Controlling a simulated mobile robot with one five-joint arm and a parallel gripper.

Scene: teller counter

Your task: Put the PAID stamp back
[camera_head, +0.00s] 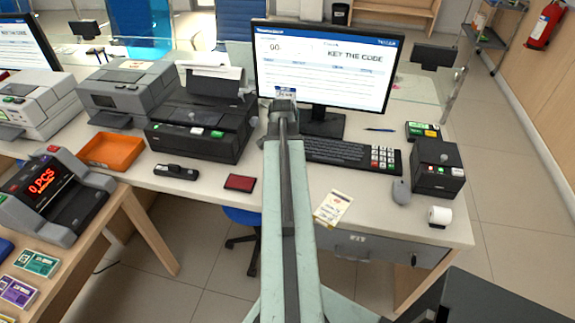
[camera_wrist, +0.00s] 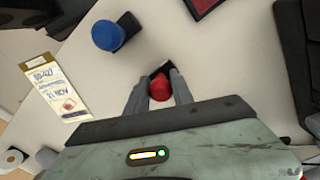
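A stamp with a round red knob (camera_wrist: 160,87) and a dark base shows in the wrist view. Its knob is between the two fingers of my gripper (camera_wrist: 158,80). The fingers flank the knob closely on both sides, but I cannot tell whether they press on it. A second stamp with a blue knob (camera_wrist: 108,35) stands on the desk, up and left of it in the wrist view. No PAID lettering is readable on either stamp. In the head view my arm covers both stamps, and my fingertips are hidden.
A red ink pad (camera_head: 240,183) and a paper slip (camera_head: 333,208) lie near the desk's front edge. A black printer (camera_head: 200,120) stands left of my arm. The monitor (camera_head: 325,65) and keyboard (camera_head: 345,155) are behind and right.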

